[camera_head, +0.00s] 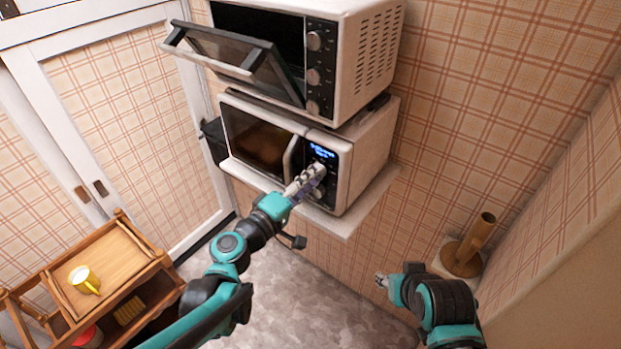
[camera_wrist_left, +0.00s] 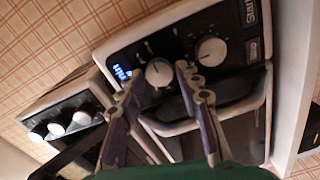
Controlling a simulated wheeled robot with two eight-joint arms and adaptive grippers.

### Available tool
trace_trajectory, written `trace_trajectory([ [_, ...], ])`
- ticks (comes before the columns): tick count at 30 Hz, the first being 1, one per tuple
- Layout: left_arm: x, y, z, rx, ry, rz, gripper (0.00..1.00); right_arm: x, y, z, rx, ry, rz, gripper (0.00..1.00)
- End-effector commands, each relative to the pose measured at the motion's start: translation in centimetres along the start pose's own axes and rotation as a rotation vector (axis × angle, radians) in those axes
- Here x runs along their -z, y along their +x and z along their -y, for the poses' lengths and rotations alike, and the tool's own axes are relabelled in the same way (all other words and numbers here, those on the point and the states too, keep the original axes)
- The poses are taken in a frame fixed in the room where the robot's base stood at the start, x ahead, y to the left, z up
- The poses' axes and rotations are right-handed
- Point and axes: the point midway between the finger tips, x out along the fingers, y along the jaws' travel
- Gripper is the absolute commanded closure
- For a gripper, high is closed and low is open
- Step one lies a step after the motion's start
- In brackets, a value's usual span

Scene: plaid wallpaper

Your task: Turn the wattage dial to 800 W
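The lower white microwave (camera_head: 345,165) has a black control panel with a lit blue display (camera_head: 321,151). In the left wrist view the panel shows two round silver dials: one near the display (camera_wrist_left: 158,73) and another farther along (camera_wrist_left: 210,51). I cannot read which is the wattage dial, nor its marks. My left gripper (camera_head: 316,171) is at the panel and hides most of the dials in the head view. In the left wrist view its fingers (camera_wrist_left: 156,80) are apart, one on each side of the dial near the display; contact is unclear. My right gripper (camera_head: 381,281) is low, away from the microwave.
An oven (camera_head: 350,60) with its door (camera_head: 240,60) hanging open stands on top of the microwave. The microwave rests on a white shelf (camera_head: 345,226). A brown cylinder (camera_head: 470,250) is at right.

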Motion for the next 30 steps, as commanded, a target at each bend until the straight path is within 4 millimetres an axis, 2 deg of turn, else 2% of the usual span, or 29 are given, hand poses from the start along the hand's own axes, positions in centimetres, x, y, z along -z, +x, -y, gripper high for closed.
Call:
trace_trajectory([
  [9, 0.0, 0.0, 0.0, -0.001, -0.002, -0.001, 0.51, 0.0, 0.0, 0.0, 0.000, 0.000, 0.000, 0.60],
  [13, 0.1, -0.8, 0.0, 0.000, -0.002, -0.002, 0.51, 0.0, 0.0, 0.0, 0.000, 0.000, 0.000, 0.60],
  [17, 0.1, -3.1, 0.0, 0.000, -0.002, -0.004, 0.51, 0.0, 0.0, 0.0, 0.000, 0.000, 0.000, 0.60],
  [24, 0.2, -8.5, 0.0, 0.001, -0.002, -0.006, 0.51, 0.0, 0.0, 0.0, 0.000, 0.000, 0.000, 0.60],
  [30, 0.1, -11.2, 0.0, 0.000, -0.002, -0.004, 0.51, 0.0, 0.0, 0.0, 0.000, 0.000, 0.000, 0.60],
])
